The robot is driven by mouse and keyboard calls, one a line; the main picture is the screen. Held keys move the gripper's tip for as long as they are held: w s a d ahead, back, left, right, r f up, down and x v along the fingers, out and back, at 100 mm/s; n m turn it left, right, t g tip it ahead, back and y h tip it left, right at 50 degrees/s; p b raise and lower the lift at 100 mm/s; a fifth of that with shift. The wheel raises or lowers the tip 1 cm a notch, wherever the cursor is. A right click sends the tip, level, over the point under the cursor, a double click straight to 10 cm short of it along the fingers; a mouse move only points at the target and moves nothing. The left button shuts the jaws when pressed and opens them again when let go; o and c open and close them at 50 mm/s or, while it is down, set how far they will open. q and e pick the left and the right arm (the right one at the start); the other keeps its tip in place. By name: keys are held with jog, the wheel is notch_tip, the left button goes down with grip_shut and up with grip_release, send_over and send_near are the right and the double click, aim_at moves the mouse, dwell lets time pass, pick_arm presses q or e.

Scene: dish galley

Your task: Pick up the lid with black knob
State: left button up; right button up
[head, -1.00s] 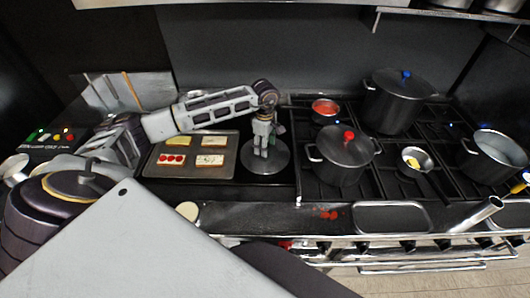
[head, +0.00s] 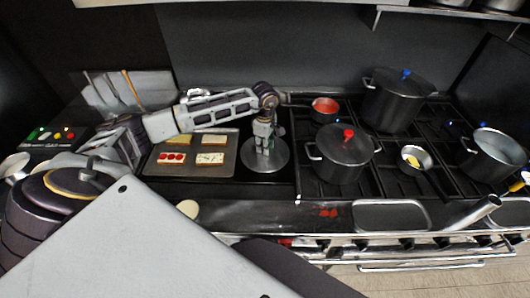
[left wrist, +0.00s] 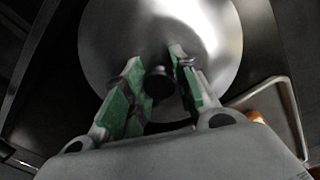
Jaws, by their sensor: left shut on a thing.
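The lid (head: 281,157) is a round silver disc lying flat on the dark surface left of the burners, right of the baking tray. It also shows in the left wrist view (left wrist: 215,25), with its black knob (left wrist: 159,82) between my fingers. My left gripper (head: 264,149) points down over the lid's middle. In the left wrist view its green-padded fingers (left wrist: 158,88) are shut on the knob. The knob is hidden in the head view. I cannot see a gap under the lid. My right gripper is not in view.
The baking tray (head: 223,172) with several bread slices lies just left of the lid. A pot with a red knob (head: 340,160), a small red-filled pan (head: 325,107) and a tall pot with a blue knob (head: 393,105) stand to the right. A back wall rises behind.

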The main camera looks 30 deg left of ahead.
pick_arm(q)
grip_shut()
notch_tip(320, 180, up, 9)
jog(key=shift+f+b, duration=0.2)
jog(key=shift+b, duration=0.85)
jog(key=shift+r, duration=0.7)
